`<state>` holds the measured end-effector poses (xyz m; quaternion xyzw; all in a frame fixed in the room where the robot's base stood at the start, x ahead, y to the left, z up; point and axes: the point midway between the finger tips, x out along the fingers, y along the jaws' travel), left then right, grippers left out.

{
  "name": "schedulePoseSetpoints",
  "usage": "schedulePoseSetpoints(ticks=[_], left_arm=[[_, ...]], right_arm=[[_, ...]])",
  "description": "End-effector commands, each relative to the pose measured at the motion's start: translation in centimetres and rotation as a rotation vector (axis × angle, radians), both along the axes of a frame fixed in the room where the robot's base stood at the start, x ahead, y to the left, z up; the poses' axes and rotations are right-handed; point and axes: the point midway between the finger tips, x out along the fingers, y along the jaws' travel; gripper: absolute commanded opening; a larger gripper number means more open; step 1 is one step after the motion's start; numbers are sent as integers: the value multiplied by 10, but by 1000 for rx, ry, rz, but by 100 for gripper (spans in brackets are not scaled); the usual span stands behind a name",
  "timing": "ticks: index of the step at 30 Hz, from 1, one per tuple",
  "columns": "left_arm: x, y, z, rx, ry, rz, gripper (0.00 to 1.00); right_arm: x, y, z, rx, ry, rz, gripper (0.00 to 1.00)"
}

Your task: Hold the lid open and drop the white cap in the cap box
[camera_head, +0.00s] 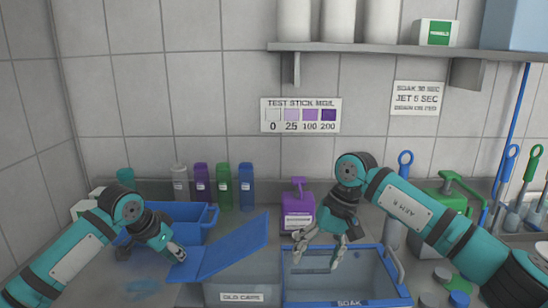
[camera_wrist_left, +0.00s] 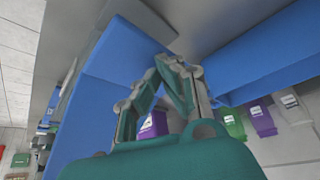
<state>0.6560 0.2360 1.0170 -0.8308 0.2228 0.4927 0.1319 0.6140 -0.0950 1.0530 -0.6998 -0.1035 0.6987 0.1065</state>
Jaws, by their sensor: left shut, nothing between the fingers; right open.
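The blue lid (camera_head: 235,247) is tilted up over the grey cap box (camera_head: 218,293), whose label reads "OLD CAPS". My left gripper (camera_head: 180,254) is shut and empty at the lid's left end; I cannot tell if it touches the lid. Its closed fingers (camera_wrist_left: 163,75) show in the left wrist view beside a large blue surface. My right gripper (camera_head: 317,262) is open, fingers pointing down, over the blue-rimmed soak tub (camera_head: 345,301). No white cap can be made out between its fingers. The inside of the cap box is hidden.
A blue bin (camera_head: 187,233) stands behind the left gripper. Several bottles and a purple jug (camera_head: 299,212) line the wall. Several small round caps (camera_head: 442,273) lie right of the tub.

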Motion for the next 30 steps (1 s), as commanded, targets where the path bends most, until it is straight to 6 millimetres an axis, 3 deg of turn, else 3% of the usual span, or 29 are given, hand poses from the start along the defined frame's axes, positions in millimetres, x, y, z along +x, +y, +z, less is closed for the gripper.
schedulePoseSetpoints(ticks=[30], left_arm=[[0,4,41,-1,-1,1,0]], right_arm=[[0,0,0,0,0,0,70]])
